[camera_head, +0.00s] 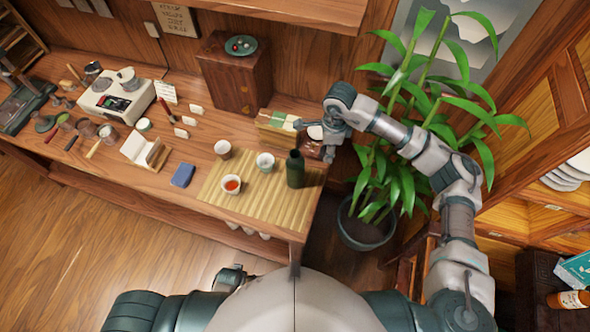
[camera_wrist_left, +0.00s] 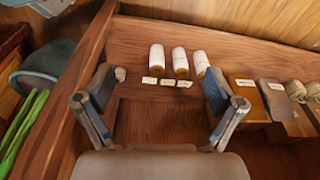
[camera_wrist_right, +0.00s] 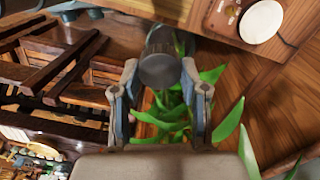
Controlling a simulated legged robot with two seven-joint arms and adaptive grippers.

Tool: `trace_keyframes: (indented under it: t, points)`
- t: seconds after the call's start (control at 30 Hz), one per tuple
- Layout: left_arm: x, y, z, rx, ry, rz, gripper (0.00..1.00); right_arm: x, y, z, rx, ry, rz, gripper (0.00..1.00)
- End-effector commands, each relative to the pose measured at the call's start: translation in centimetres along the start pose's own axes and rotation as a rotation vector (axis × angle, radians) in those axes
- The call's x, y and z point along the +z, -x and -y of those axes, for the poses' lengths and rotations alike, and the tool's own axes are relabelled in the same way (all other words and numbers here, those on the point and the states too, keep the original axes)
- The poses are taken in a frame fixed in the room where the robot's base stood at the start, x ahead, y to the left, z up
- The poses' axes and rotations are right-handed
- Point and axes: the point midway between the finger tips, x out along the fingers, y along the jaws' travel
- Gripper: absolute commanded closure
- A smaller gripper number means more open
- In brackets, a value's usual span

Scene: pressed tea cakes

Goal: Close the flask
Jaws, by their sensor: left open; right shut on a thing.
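The dark green flask (camera_head: 295,169) stands upright near the right end of the bamboo mat in the head view. Its top looks dark; I cannot tell its opening. My right gripper (camera_head: 331,157) is beyond it to the right, past the table's end. In the right wrist view my right gripper (camera_wrist_right: 160,85) is shut on a dark cylindrical thing (camera_wrist_right: 160,68), probably the flask's cap, with its round end facing the camera. My left gripper (camera_wrist_left: 155,85) is open and empty in the left wrist view, facing a wooden shelf. It is far from the flask.
A potted plant (camera_head: 365,228) crowds my right arm.

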Motion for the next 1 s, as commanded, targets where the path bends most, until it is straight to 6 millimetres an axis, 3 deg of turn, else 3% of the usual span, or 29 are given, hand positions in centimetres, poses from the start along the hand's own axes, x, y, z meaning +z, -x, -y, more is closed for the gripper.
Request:
trace_keyframes:
  t: [0.1, 0.37, 0.57, 0.7, 0.8, 0.9, 1.0]
  points:
    - [-3.0, 4.9, 0.2, -0.003, 0.004, -0.027, 0.07, 2.0, 1.3, 0.2, -0.001, -0.291, -0.001, 0.67]
    - [-7.5, 16.0, 0.9, -0.018, -0.007, -0.083, 0.07, 6.1, 3.6, 0.4, -0.011, -0.949, -0.009, 0.67]
    - [-11.2, 24.0, 2.9, -0.134, -0.158, -0.213, 0.07, 8.9, 5.2, 0.4, -0.030, -1.422, -0.011, 0.67]
    - [-17.6, 28.0, 6.0, -0.454, -0.561, -0.414, 0.07, 9.9, 5.8, 0.3, -0.039, -1.654, -0.011, 0.67]
    - [-21.9, 29.8, 6.6, -0.717, -0.896, -0.500, 0.07, 10.1, 5.8, 0.4, -0.040, -1.699, -0.010, 0.67]
    - [-25.5, 31.4, 5.4, -0.991, -1.249, -0.544, 0.07, 10.0, 5.8, 0.4, -0.040, -1.714, -0.008, 0.67]
    - [-28.2, 32.5, 2.5, -1.276, -1.615, -0.556, 0.07, 9.9, 5.8, 0.3, -0.040, -1.715, -0.008, 0.67]
